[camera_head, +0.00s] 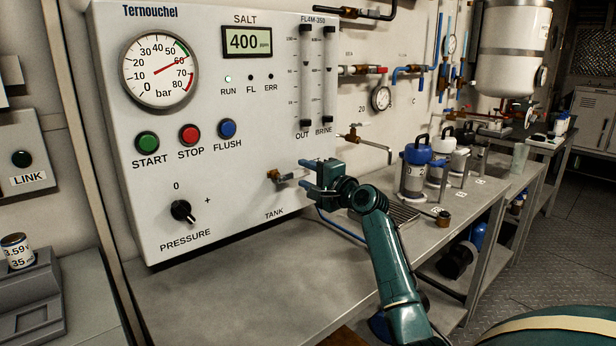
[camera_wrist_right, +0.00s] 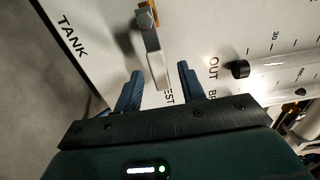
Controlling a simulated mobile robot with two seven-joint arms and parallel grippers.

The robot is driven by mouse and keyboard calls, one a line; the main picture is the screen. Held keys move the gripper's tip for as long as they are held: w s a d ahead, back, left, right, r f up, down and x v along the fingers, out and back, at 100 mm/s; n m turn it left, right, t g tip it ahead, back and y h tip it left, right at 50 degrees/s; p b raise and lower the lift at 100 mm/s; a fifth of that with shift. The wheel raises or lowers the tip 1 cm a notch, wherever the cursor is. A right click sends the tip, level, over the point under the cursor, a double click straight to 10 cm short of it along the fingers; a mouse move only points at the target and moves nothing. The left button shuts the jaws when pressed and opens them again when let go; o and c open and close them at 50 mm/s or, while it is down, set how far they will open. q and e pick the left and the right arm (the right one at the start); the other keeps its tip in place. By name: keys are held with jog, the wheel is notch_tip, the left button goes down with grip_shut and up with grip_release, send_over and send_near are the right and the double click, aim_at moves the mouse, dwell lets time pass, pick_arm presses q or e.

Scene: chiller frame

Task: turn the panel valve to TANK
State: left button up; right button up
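The panel valve (camera_head: 273,176) is a small brass body with a metal lever, low on the right of the white panel. In the head view its lever points right; the TANK label (camera_head: 274,213) is below it. In the right wrist view the lever (camera_wrist_right: 154,55) reaches down between my fingers, with a gap on both sides. A partly hidden label ending in "EST" (camera_wrist_right: 169,97) is by the lever's end. My right gripper (camera_head: 304,175) has its blue fingers open around the lever's end; they also show in the wrist view (camera_wrist_right: 159,88). My left gripper is not in view.
The panel (camera_head: 230,130) also carries a pressure gauge (camera_head: 160,68), START, STOP and FLUSH buttons and a PRESSURE knob (camera_head: 182,211). A grey bench (camera_head: 230,285) below is mostly clear. A brass tap (camera_head: 352,135) and blue-topped bottle (camera_head: 416,170) are to the right.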

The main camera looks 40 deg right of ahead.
jog(key=shift+c, duration=0.6)
grip_shut()
